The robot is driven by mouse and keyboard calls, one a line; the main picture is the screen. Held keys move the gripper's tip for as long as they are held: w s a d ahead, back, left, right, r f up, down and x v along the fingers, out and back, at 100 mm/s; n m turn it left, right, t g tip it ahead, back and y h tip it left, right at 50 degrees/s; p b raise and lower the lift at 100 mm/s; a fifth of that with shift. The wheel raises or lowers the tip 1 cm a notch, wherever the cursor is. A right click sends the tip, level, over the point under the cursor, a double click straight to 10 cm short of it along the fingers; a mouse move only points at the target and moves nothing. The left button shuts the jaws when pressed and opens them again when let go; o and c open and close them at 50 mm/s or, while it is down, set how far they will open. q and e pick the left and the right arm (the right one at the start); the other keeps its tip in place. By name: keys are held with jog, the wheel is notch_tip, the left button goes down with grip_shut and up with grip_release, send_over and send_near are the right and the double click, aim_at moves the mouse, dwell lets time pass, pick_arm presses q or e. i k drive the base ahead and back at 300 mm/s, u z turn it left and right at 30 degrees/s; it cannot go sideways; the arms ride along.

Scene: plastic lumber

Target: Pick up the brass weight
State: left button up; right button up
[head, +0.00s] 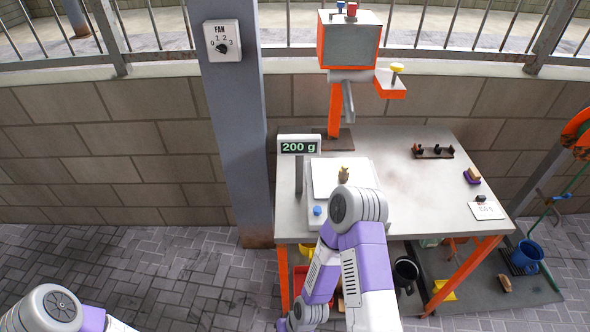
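A small brass-coloured piece (344,174), which looks like the brass weight, shows on the white pan of the scale (322,178). Its lower part is hidden behind my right arm's wrist. The scale's display (299,147) reads 200 g. My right arm reaches up from the bottom over the table's front edge, with its wrist just in front of the brass piece. My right gripper is hidden behind that wrist, so I cannot tell whether it touches the piece. Part of my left arm shows at the bottom left, and its gripper is out of view.
The grey table (400,185) is clear in the middle. A small rack with dark pieces (433,151), a purple brush (472,175) and a card (486,210) lie on the right. An orange machine (349,40) stands behind. A post (232,130) rises left.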

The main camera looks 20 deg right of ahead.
aim_at(344, 172)
jog(key=u, duration=1.4)
jog(key=k, duration=1.3)
jog(key=z, duration=2.15)
jog(key=i, duration=0.55)
